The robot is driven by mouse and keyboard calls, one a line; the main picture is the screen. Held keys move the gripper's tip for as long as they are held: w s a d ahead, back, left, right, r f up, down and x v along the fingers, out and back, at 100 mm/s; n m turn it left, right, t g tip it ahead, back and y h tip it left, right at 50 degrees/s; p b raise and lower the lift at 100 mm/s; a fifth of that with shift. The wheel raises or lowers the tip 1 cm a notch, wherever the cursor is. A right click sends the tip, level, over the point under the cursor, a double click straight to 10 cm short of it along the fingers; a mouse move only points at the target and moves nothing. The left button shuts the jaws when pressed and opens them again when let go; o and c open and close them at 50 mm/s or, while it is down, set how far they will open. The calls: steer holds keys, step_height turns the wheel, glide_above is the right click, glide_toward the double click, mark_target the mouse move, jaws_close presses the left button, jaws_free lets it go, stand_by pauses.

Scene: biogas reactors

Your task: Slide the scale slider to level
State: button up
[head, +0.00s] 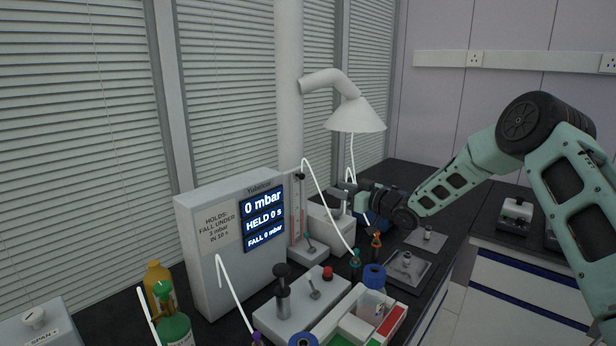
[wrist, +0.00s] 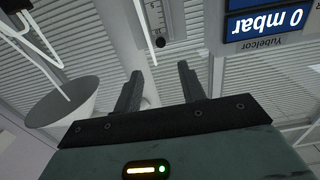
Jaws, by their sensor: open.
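The upright scale (head: 297,208) is a narrow pale strip with fine marks, standing beside the display box. A small dark knob, which looks like the slider (head: 301,176), sits near its top. In the wrist view, which is upside down, the scale (wrist: 153,14) shows at the top centre with the dark slider knob (wrist: 160,43) near its end. My gripper (head: 344,188) is to the right of the scale, pointing towards it. Its two fingers (wrist: 160,72) are apart and empty, with the knob seen between and beyond them, apart from both. The level mark is too small to tell.
The display box (head: 230,240) reads 0 mbar, HELD 0 s, FALL 0 mbar. A white cone hood (head: 356,115) hangs above my gripper. White tubes loop close by. A valve block (head: 300,306), bottles and a tray crowd the bench front.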

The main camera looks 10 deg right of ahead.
mark_target(303, 178)
steer(key=p+x, duration=0.4)
steer(key=x, duration=0.8)
steer(key=shift+w+a, duration=0.25)
steer(key=shift+c, duration=0.2)
jaws_close()
